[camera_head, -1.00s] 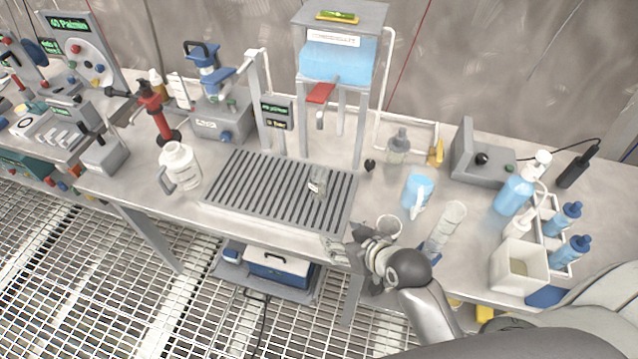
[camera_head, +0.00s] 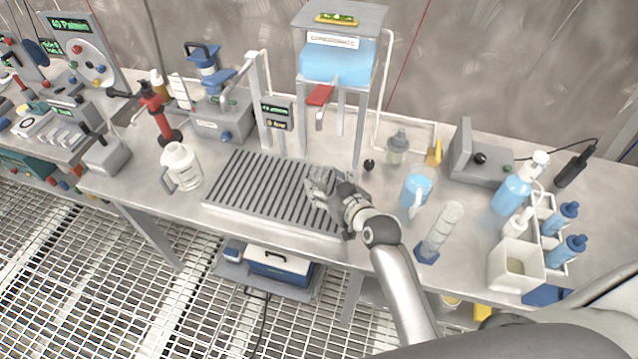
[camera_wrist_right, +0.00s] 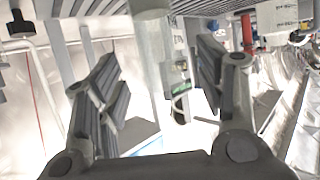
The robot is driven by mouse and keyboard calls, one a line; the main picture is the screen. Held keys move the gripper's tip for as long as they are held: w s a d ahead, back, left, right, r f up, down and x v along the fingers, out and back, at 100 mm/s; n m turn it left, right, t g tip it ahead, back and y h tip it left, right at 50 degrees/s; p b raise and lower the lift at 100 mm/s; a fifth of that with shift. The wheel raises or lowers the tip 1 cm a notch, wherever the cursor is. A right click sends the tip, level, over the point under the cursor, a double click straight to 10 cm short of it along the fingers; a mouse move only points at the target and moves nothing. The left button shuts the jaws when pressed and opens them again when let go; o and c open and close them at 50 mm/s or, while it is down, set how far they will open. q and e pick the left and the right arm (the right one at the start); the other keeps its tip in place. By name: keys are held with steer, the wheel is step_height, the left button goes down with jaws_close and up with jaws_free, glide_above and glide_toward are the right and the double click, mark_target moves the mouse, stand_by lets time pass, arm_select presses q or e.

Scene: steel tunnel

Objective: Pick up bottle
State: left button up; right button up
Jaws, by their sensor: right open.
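A small clear bottle stands on the slatted grey tray (camera_head: 250,190) below the water tank; in the head view my right gripper now covers most of it. My right gripper (camera_head: 322,190) is over the right part of the tray, at the bottle. In the right wrist view its two fingers (camera_wrist_right: 160,90) stand apart. A pale, see-through upright form, likely the bottle (camera_wrist_right: 160,55), shows between them; I cannot tell whether either finger touches it. My left gripper is not in view.
A blue beaker (camera_head: 416,188) and a measuring cylinder (camera_head: 440,232) stand right of my arm. A small glass bottle (camera_head: 397,150) stands behind. A white jug (camera_head: 181,166) is left of the tray. The tank stand (camera_head: 340,70) rises behind my gripper.

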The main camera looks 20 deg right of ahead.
mark_target(323, 182)
steer(key=x, duration=0.4)
steer(key=shift+w+p, duration=0.1)
steer(key=shift+p, duration=0.25)
steer(key=shift+c, duration=0.5)
steer(key=c, duration=1.1)
steer(key=shift+c, duration=0.2)
steer(key=shift+r, duration=0.1)
